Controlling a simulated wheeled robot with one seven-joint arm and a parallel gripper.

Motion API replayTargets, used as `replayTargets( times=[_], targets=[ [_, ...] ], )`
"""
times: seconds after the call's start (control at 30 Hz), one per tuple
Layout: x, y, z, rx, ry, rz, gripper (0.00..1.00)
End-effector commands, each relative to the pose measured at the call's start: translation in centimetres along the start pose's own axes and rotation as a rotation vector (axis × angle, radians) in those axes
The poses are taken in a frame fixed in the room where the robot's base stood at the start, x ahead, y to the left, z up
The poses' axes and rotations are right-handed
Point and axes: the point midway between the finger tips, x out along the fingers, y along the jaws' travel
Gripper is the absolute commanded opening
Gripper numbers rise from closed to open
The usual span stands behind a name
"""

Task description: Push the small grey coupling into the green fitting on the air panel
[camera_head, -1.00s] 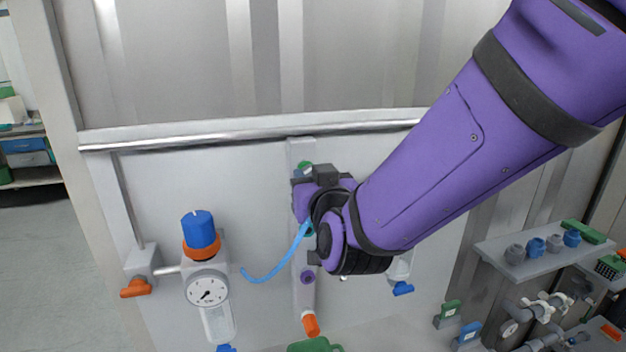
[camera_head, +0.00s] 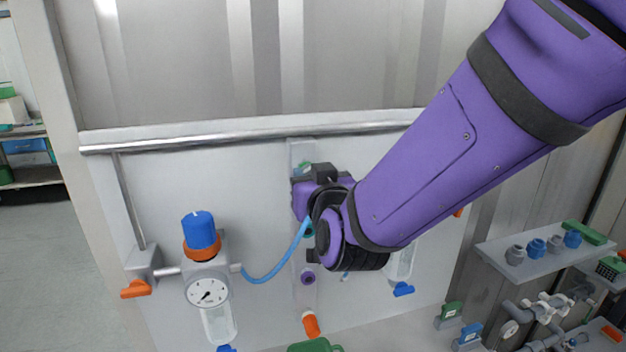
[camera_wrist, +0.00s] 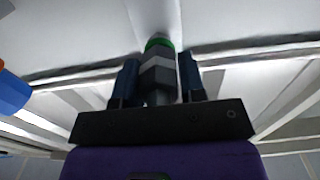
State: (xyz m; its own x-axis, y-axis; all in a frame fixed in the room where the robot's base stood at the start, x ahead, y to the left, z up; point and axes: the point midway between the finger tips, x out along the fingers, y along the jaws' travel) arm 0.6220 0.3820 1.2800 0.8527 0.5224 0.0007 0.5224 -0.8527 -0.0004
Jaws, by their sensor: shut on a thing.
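In the wrist view my gripper (camera_wrist: 157,70) is shut on the small grey coupling (camera_wrist: 157,78), with one dark finger on each side of it. The green fitting (camera_wrist: 158,43) shows as a green ring just beyond the coupling, in line with it. The two look close together or touching; I cannot tell how deep the coupling sits. In the head view my purple arm covers the coupling and most of this spot on the panel's upright manifold bar (camera_head: 304,293). A light blue hose (camera_head: 275,276) runs from the regulator side up behind my gripper.
The air panel (camera_head: 190,180) carries a gauge regulator (camera_head: 207,291) with a blue knob (camera_head: 199,230) at left. An orange-tipped valve (camera_head: 311,325) is low on the bar. A rail (camera_head: 230,136) crosses above. A shelf (camera_head: 545,258) with small fittings is at right.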

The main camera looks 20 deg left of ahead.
Motion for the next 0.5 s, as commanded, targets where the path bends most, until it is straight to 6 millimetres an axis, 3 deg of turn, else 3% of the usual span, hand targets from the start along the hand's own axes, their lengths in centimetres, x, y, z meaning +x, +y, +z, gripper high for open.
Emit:
replayTargets(
  times=[0.1,0.13,0.23,0.5],
  targets=[
    [0.21,0.02,0.01,0.000,0.000,0.000,0.00],
    [0.18,0.01,0.00,0.000,0.000,0.000,0.44],
    [0.17,0.00,0.01,0.000,0.000,0.000,0.67],
    [0.12,-0.01,0.03,0.000,-0.001,0.000,0.67]
  ],
)
